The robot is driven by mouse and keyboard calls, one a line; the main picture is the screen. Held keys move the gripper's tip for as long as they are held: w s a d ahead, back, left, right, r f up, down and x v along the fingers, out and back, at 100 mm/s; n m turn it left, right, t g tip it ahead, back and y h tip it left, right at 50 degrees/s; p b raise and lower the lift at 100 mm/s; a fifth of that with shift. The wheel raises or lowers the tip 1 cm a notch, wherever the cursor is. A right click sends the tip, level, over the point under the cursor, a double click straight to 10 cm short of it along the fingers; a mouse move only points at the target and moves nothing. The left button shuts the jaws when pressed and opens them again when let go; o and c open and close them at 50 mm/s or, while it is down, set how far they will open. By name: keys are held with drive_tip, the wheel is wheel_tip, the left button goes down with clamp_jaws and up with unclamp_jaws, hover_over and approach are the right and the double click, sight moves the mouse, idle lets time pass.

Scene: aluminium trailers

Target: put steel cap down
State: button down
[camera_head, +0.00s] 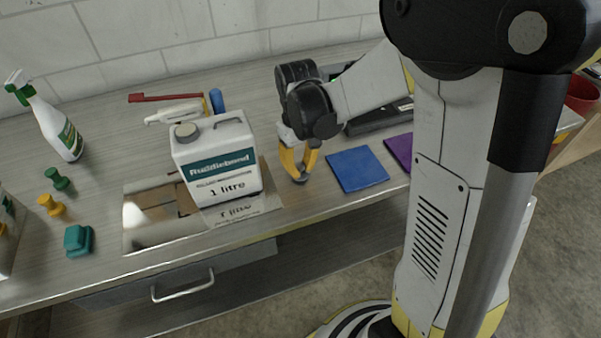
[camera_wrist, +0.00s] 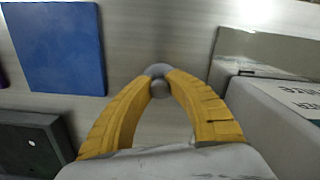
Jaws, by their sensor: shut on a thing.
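The steel cap (camera_wrist: 159,86) is a small grey rounded piece between the yellow fingertips of my gripper (camera_wrist: 160,78) in the wrist view. My gripper is shut on it. In the head view my gripper (camera_head: 299,178) points down at the worktop, between the white can and the blue square. The cap (camera_head: 300,180) shows there only as a small grey spot at the fingertips. I cannot tell whether it touches the worktop.
A white one-litre can (camera_head: 215,160) stands on a shiny plate (camera_head: 145,235) left of my gripper. A blue square (camera_head: 357,169) and a purple one (camera_head: 399,150) lie to the right. A dark case (camera_head: 378,118) is behind. Bare worktop lies around the fingertips.

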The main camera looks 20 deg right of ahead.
drive_tip(key=shift+f, duration=0.3)
drive_tip(key=shift+f, duration=0.1)
drive_tip(key=shift+f, duration=0.15)
drive_tip(key=c, duration=1.4)
unclamp_jaws()
drive_tip(key=shift+o, duration=0.2)
